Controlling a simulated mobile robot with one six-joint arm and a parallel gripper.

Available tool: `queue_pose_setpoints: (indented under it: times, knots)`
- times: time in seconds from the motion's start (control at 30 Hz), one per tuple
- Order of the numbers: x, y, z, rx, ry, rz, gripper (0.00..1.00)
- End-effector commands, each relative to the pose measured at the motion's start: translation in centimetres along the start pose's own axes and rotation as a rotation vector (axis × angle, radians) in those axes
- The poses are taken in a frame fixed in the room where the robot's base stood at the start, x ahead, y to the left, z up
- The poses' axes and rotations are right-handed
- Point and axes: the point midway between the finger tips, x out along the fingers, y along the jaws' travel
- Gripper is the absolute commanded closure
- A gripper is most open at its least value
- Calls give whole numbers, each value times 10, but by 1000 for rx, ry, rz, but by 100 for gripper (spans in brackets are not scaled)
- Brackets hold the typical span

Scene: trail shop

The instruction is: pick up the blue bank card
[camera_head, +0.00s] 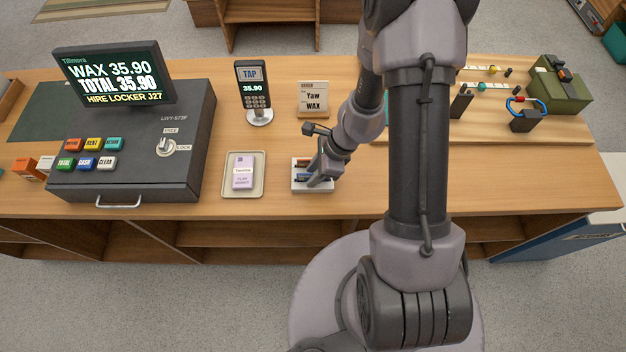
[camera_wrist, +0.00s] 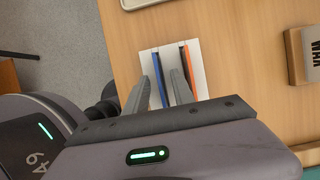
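The blue bank card (camera_wrist: 157,68) stands on edge in a white card holder (camera_wrist: 202,76) in the wrist view. In the head view the holder (camera_head: 299,187) sits near the counter's front edge, partly hidden by my gripper. My gripper (camera_wrist: 161,77) is open, with one finger on each side of the blue card in the wrist view. Gaps show between the card and both fingers. An orange card (camera_wrist: 187,62) with a dark face stands in the same holder, just right of the right finger. In the head view my gripper (camera_head: 318,180) is low over the holder.
A tray (camera_head: 228,186) with a pale card lies left of the holder. A card terminal (camera_head: 253,95), a small wax sign (camera_head: 313,99) and a cash register (camera_head: 140,150) stand on the counter. Bare wood lies between holder and sign.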

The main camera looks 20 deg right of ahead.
Motion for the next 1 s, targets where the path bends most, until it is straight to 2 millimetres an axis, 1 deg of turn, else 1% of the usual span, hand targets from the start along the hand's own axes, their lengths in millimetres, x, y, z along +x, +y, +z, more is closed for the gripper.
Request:
queue_pose_setpoints:
  times: [0.03, 0.07, 0.23, 0.27, 0.4, 0.83, 0.93, 1.0]
  knots:
    - [6, 0, -1, -1, 0, 1, 70]
    - [7, 0, -1, 0, 0, 0, 70]
    - [5, 0, 0, 0, 0, -1, 70]
    - [5, 0, 0, 0, 0, -1, 72]
    - [5, 0, 0, 0, 0, -1, 99]
    - [3, 0, 1, -1, 0, -1, 100]
    - [-4, 0, 4, -2, -1, -1, 100]
    - [-13, -1, 8, -2, -1, -3, 100]
